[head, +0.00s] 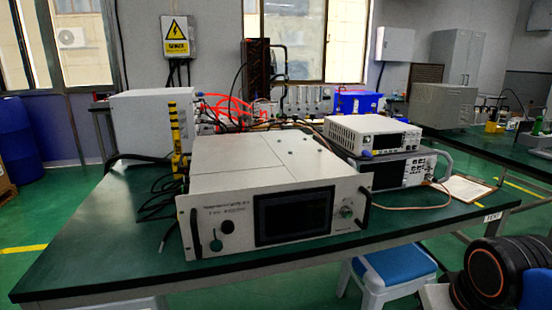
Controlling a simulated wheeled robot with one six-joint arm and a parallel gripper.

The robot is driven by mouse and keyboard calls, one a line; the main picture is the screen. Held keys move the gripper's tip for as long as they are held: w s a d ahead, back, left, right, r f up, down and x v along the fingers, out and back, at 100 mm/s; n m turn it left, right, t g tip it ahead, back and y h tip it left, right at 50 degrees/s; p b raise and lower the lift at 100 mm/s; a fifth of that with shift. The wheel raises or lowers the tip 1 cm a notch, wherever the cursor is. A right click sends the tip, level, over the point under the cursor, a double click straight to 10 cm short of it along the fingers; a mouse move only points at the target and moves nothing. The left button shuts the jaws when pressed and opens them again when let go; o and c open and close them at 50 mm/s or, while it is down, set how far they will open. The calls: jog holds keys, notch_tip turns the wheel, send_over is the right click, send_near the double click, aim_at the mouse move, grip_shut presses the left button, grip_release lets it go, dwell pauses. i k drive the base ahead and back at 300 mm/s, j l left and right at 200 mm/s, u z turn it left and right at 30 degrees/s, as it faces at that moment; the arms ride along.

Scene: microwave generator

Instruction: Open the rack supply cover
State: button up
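A white rack-type microwave generator (250,163) stands on the green table (100,235), its front panel facing me. The panel has a dark screen (295,213), a black round part (227,227), a small dark green part (215,243) hanging below it at the left, and a round knob (347,208) at the right. Black handles flank the panel. I cannot tell which part is the supply cover; the top panels lie flat and look closed. My gripper is not in view; only a dark arm part with an orange ring shows at the lower right.
Two stacked instruments (373,135) stand right of the generator, with a clipboard (465,188) beyond. A white box (152,125), black cables and red hoses (225,108) are behind. A blue-topped stool (398,266) stands below the table's front edge. The table's front left is mostly clear.

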aim_at(222, 154)
jog(key=j+u, duration=0.25)
jog(key=j, duration=0.4)
jog(key=j+u, duration=0.3)
jog(key=j, duration=0.4)
